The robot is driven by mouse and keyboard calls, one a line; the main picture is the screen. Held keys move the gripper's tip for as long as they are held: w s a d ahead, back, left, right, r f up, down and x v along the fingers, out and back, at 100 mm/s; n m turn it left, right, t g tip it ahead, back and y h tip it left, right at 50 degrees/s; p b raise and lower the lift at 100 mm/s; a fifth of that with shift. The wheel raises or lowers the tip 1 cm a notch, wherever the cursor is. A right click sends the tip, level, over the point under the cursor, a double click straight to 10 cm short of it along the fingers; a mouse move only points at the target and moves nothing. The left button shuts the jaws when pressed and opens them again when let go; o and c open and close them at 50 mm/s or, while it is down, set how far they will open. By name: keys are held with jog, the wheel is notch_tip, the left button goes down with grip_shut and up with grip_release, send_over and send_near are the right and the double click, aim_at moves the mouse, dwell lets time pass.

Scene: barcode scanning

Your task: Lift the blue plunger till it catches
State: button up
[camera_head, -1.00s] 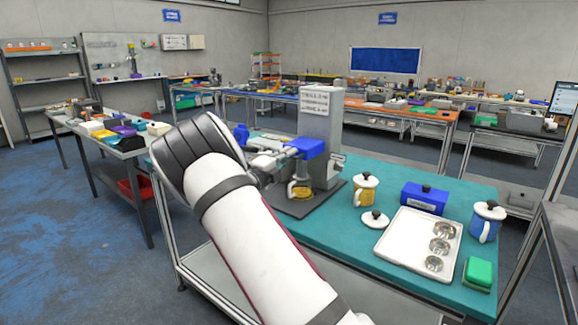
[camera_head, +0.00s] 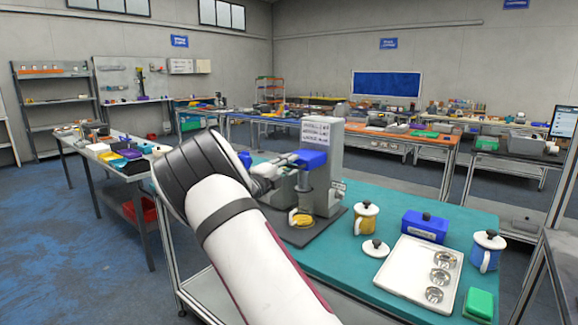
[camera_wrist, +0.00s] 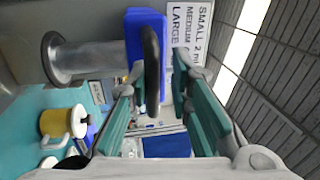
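The blue plunger (camera_head: 313,159) is a block on the front of the grey upright press (camera_head: 330,190). A silver cylinder (camera_head: 306,183) shows below it in the head view, above a yellow round part (camera_head: 301,217) on the base. In the wrist view, the blue plunger (camera_wrist: 146,45) carries a black handle (camera_wrist: 152,72). My gripper (camera_wrist: 160,68) has its teal-padded fingers on either side of this handle, with a visible gap to the upper finger. Whether the lower finger touches the handle, I cannot tell. My gripper (camera_head: 286,166) is partly hidden by my arm in the head view.
On the teal bench (camera_head: 340,258) right of the press stand a yellow mug (camera_head: 366,219), a loose white lid (camera_head: 375,248), a blue box (camera_head: 425,226), a white tray (camera_head: 396,275) with steel cups, a blue mug (camera_head: 486,252) and a green block (camera_head: 479,304). A side table (camera_head: 125,170) is left.

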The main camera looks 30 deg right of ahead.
jog(key=v, duration=1.2)
dwell(0.3)
jog(key=s+d+m+g+y, duration=0.2)
jog(key=s+m+g+y, duration=0.1)
jog(key=s+m, duration=0.45)
jog(key=s+d+m+g+y, duration=0.2)
jog(key=s+d+m+g, duration=0.1)
jog(key=s+m, duration=0.45)
jog(key=s+a+m+t+y, duration=0.1)
jog(key=s+a+m+y, duration=0.3)
jog(key=s+a+m, duration=0.3)
jog(key=s+a+r+m+t+y+p, duration=0.1)
jog(key=s+a+m+y, duration=0.4)
jog(key=s, duration=0.8)
jog(key=s+a+m+t+y+p, duration=0.1)
jog(key=s+a+m+y, duration=0.3)
jog(key=s+a+m, duration=0.5)
jog(key=s+m, duration=0.1)
jog(key=m, duration=0.3)
jog(key=shift+a+r+y, duration=0.2)
jog(key=shift+r+y, duration=0.2)
